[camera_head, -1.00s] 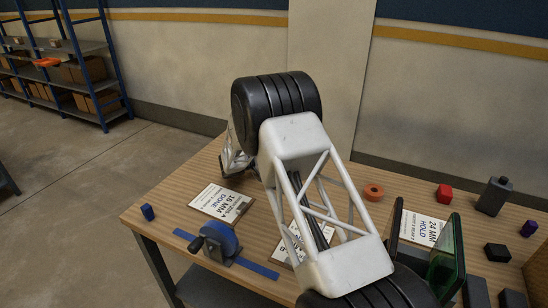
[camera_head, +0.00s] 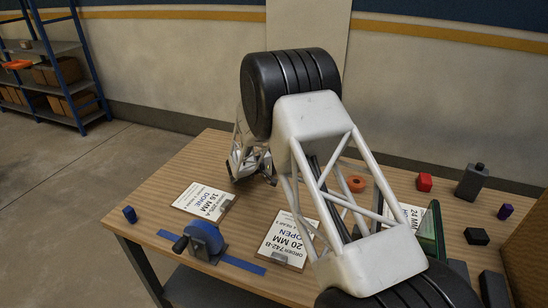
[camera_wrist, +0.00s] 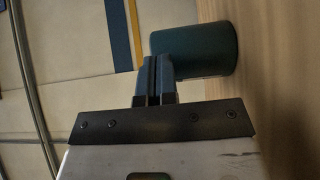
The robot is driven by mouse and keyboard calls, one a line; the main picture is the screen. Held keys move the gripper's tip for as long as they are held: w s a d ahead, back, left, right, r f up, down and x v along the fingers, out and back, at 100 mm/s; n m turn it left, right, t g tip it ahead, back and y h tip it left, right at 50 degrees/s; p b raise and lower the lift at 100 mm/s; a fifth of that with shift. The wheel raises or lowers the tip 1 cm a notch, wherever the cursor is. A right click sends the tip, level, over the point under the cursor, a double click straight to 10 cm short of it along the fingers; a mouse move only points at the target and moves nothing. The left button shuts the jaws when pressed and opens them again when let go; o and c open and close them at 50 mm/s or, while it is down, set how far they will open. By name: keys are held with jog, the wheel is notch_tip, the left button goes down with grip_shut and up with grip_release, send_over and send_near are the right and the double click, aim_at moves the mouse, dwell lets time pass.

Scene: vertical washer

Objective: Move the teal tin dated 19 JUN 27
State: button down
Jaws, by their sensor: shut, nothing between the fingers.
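A teal tin (camera_wrist: 195,50), a plain cylinder, shows in the wrist view just beyond my gripper. No date can be read on the side that faces me. My gripper (camera_wrist: 160,62) is shut and holds nothing. Its fingertips overlap the near left part of the tin in the picture; I cannot tell whether they touch it. In the head view my arm covers the middle of the table, and no teal tin can be made out there.
The wooden table (camera_head: 160,223) bears cards marked 16 MM DONE (camera_head: 200,199), 20 MM OPEN (camera_head: 284,236) and 24 MM (camera_head: 411,215). A blue clamp-like device (camera_head: 205,240) stands front left.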

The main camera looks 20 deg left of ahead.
jog(key=shift+d, duration=1.35)
jog(key=shift+a, duration=0.8)
jog(key=a, duration=0.3)
jog(key=shift+s+a, duration=0.1)
jog(key=shift+s, duration=0.25)
jog(key=v, duration=0.9)
